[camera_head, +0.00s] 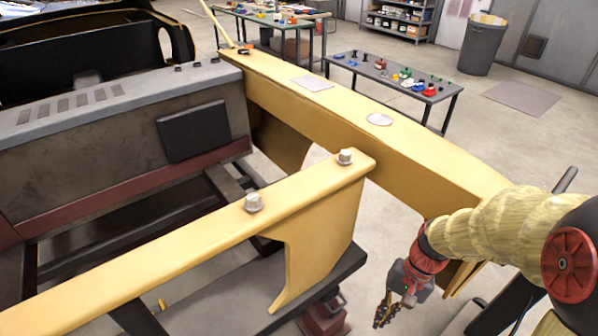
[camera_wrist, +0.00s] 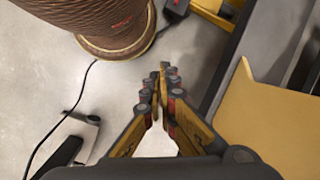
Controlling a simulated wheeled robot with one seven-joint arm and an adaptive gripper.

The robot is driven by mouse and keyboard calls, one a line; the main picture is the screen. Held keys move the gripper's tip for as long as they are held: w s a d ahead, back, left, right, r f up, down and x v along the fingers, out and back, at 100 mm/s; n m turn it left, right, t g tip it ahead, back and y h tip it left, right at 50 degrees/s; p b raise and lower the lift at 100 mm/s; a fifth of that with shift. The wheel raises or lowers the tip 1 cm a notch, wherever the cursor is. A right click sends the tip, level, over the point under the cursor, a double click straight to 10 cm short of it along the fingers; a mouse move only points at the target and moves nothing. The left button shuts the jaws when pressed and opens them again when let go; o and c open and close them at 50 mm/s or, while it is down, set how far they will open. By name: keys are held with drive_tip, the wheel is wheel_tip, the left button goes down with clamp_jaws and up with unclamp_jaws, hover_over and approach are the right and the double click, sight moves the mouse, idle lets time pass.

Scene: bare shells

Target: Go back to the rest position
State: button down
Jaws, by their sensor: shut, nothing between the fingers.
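My gripper (camera_head: 384,311) hangs at the lower right of the head view, below and in front of the yellow beam. Its fingers point down. In the wrist view the fingers of my gripper (camera_wrist: 160,75) meet at their tips, with nothing between them. Floor shows beyond the fingertips. My arm comes in from the right edge of the head view, in a pale ribbed sleeve.
A yellow shell frame (camera_head: 330,116) runs diagonally across the head view, close to my arm. A bolt (camera_head: 345,156) stands on its front rail. A low table (camera_head: 393,75) with small coloured parts and a grey bin (camera_head: 482,45) stand behind. Open floor lies at right.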

drive_tip(key=s+r+n+t+h, duration=0.1)
drive_tip(key=r+t, duration=0.3)
drive_tip(key=r, duration=0.7)
drive_tip(key=s+a+r+n+t+h, duration=0.1)
drive_tip(key=s+r+n+t+h, duration=0.1)
drive_tip(key=r, duration=0.9)
drive_tip(key=shift+s+a+r+n+t, duration=0.25)
drive_tip(key=shift+s+r+n+t, duration=0.05)
drive_tip(key=shift+s+n+t, duration=0.7)
drive_tip(key=shift+a, duration=0.15)
